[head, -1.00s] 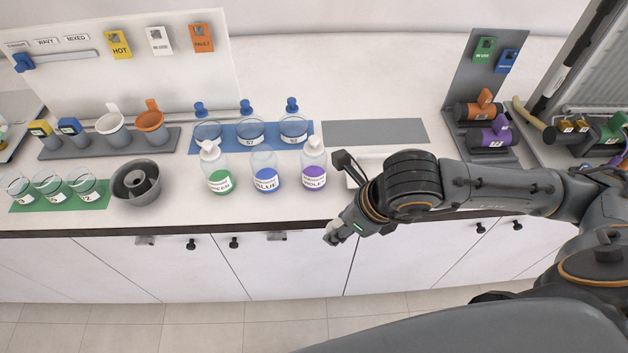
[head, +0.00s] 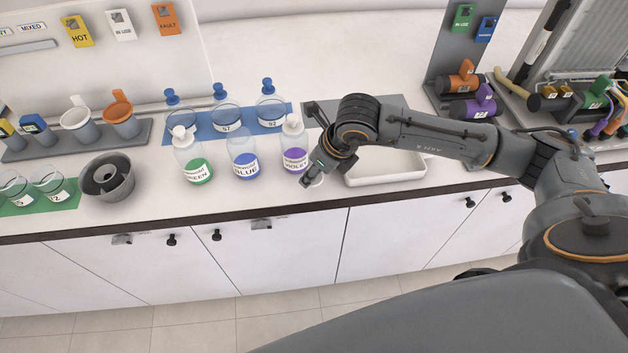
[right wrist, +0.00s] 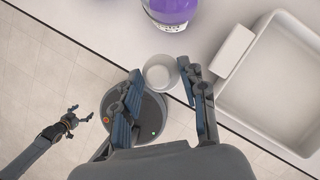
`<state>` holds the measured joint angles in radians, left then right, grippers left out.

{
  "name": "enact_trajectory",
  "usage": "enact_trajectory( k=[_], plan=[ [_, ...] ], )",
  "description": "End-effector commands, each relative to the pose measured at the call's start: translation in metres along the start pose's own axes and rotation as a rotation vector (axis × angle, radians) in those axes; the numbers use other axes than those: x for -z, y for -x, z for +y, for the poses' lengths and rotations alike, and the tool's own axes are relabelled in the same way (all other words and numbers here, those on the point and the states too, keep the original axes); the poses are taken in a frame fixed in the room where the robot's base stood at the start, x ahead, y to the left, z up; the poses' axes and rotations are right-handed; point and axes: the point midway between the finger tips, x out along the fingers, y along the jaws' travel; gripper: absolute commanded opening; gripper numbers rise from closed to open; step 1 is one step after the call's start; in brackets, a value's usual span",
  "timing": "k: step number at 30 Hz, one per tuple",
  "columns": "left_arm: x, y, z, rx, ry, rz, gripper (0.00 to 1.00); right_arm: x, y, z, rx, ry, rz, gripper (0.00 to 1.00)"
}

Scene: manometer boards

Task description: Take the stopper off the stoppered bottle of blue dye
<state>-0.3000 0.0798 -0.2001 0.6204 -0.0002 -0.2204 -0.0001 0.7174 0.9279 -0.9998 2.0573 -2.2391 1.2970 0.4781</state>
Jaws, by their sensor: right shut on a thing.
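The blue dye bottle (head: 244,166) stands upright on the counter between the green bottle (head: 195,168) and the violet bottle (head: 295,158). Its mouth shows no stopper, while its two neighbours wear white ones. My right gripper (head: 308,182) is at the counter's front edge, just right of and nearer than the violet bottle. It is shut on a white, round, cup-like stopper (right wrist: 160,73), which sits between its fingers in the right wrist view and partly shows in the head view (head: 317,180). My left gripper (right wrist: 74,115) appears only in the right wrist view, away from the bottles, its fingers apart and empty.
A white tray (head: 385,181) lies right of my right gripper. Three blue-stoppered glass vessels stand on a blue mat (head: 205,139) behind the bottles. A grey ring-shaped pot (head: 107,190) stands to the left. Some counter in front of the bottles is clear.

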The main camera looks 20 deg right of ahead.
Motion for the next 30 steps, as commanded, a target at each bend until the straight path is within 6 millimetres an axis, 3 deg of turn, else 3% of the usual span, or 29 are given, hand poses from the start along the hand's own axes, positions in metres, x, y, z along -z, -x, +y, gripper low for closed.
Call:
enact_trajectory(
  k=[7, 12, 25, 26, 28, 30],
  plan=[
    [-0.001, -0.01, 0.0, 0.0, 0.0, 0.0, 0.86, -0.002, -0.019, -0.009, 0.001, -0.001, -0.001, 0.04],
    [-0.002, -0.025, 0.001, 0.0, 0.0, 0.0, 0.86, 0.009, -0.044, -0.009, -0.001, -0.001, 0.001, 0.04],
    [-0.002, -0.029, 0.001, 0.0, 0.0, 0.001, 0.86, 0.011, -0.049, -0.008, -0.001, 0.0, -0.001, 0.04],
    [-0.002, -0.027, 0.001, 0.0, 0.0, 0.001, 0.86, 0.01, -0.047, -0.008, -0.001, 0.0, -0.001, 0.48],
    [-0.002, -0.027, 0.001, 0.0, 0.0, 0.001, 0.86, 0.01, -0.046, -0.008, -0.001, 0.0, -0.001, 0.62],
    [-0.002, -0.027, 0.001, 0.0, 0.0, 0.001, 0.86, 0.01, -0.046, -0.008, -0.001, 0.0, -0.001, 0.65]
  ],
)
